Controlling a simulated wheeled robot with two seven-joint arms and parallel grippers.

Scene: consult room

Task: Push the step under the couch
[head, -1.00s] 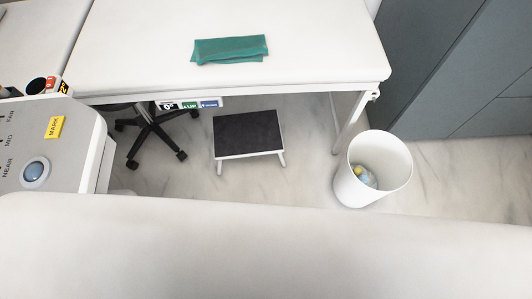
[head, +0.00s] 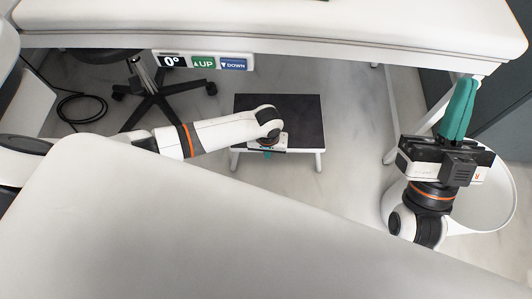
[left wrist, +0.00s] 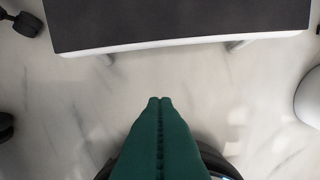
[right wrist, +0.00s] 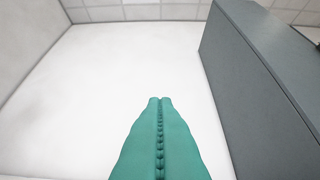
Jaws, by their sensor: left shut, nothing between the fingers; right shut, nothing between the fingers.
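The step (head: 305,112) has a dark top and white legs. It stands on the floor in front of and below the couch (head: 270,24), whose white edge runs across the top of the head view. My left gripper (head: 268,154) reaches in low at the step's near side, its arm covering part of the step top. In the left wrist view the gripper's green fingers (left wrist: 160,100) are shut and empty, pointing at the step's near white edge (left wrist: 180,42) with a visible gap. My right gripper (head: 467,84) is shut and empty, raised by the couch's right end.
A white bin (head: 508,190) stands at the right, partly behind my right arm. A wheeled stool base (head: 155,100) and a black cable (head: 80,112) are left of the step. A couch leg (head: 397,140) stands right of the step. A grey cabinet (right wrist: 250,90) shows in the right wrist view.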

